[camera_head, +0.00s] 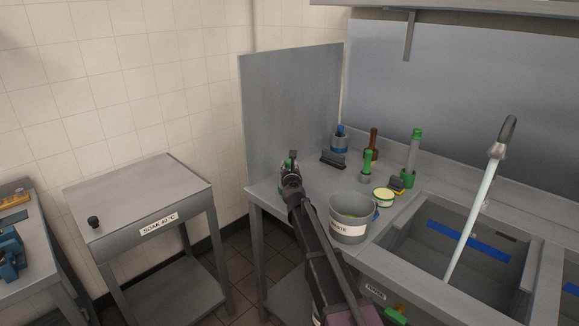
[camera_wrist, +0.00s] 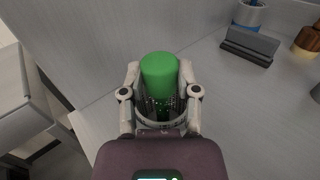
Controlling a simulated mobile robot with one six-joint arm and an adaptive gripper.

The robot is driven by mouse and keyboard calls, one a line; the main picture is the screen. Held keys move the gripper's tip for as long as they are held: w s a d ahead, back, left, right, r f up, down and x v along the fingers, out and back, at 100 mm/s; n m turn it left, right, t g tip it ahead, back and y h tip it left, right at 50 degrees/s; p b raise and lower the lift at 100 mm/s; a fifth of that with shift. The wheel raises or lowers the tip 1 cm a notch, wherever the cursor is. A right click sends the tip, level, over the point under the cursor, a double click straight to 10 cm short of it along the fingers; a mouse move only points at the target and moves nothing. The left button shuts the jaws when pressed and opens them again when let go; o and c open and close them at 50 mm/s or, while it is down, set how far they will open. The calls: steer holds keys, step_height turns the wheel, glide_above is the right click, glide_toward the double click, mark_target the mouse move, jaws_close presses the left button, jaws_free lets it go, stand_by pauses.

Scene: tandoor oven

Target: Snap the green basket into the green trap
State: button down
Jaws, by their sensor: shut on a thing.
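My gripper (camera_wrist: 160,95) is shut on the green basket (camera_wrist: 159,72), which has a solid green rounded top and a dark perforated part below. In the head view my gripper (camera_head: 291,172) is over the left end of the steel counter, with a little green showing at it. A green part (camera_head: 395,314) shows under the sink at the bottom edge, partly cut off. A tall grey cylinder with a green top and green foot (camera_head: 412,158) stands at the back right of the counter. I cannot tell which green thing is the trap.
A grey waste bucket (camera_head: 350,228) stands beside my arm. A short green-topped piece (camera_head: 367,164), a blue-topped pot (camera_head: 339,142), a dark block (camera_head: 333,160) and a yellow-rimmed tin (camera_head: 384,197) are on the counter. Water runs into the sink (camera_head: 420,282). A soak table (camera_head: 140,195) stands left.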

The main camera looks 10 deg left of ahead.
steer(key=shift+f+b, duration=0.3)
steer(key=shift+f, duration=0.05)
steer(key=shift+c, duration=1.3)
jaws_free()
steer(key=s+d, duration=0.1)
steer(key=s, duration=0.7)
steer(key=shift+d, duration=0.25)
steer(key=shift+w+r, duration=0.1)
steer(key=shift+r, duration=0.05)
